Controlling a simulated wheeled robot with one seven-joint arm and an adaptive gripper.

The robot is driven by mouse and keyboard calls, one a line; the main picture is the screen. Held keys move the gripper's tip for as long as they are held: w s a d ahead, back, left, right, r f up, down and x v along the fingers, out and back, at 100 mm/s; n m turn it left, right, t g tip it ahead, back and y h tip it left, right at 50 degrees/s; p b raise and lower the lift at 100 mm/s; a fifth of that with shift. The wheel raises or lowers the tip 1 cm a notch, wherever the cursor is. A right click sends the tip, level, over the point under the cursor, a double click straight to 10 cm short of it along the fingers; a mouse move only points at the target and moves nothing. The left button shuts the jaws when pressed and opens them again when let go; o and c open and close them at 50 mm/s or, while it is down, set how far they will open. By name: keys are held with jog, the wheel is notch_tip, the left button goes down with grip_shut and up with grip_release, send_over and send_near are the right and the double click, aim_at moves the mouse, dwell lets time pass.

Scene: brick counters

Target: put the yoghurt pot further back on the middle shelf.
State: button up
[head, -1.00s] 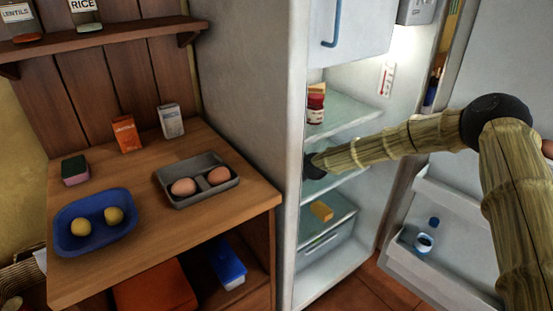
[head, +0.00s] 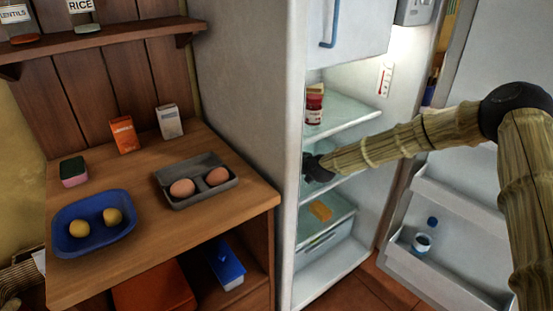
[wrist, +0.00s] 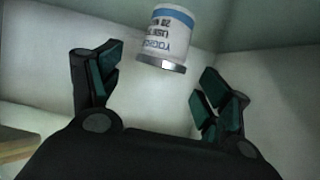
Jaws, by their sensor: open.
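The yoghurt pot (wrist: 167,35) is white with a blue band and a grey lid. It shows in the wrist view at the top centre, with its lettering upside down in the picture. My gripper (wrist: 160,76) is open, with its fingers spread to either side and the pot just beyond the gap between them. In the head view my gripper (head: 315,170) is inside the fridge by the middle shelf (head: 345,178), below the upper shelf. The pot is hidden in the head view.
A red-labelled jar (head: 314,108) stands on the upper shelf (head: 350,118). A yellow block (head: 320,211) lies on the lower shelf (head: 338,220). The fridge's side wall (head: 250,110) is close on the left. The open door (head: 470,190) is on the right, with a bottle in its rack.

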jog(key=v, duration=0.8)
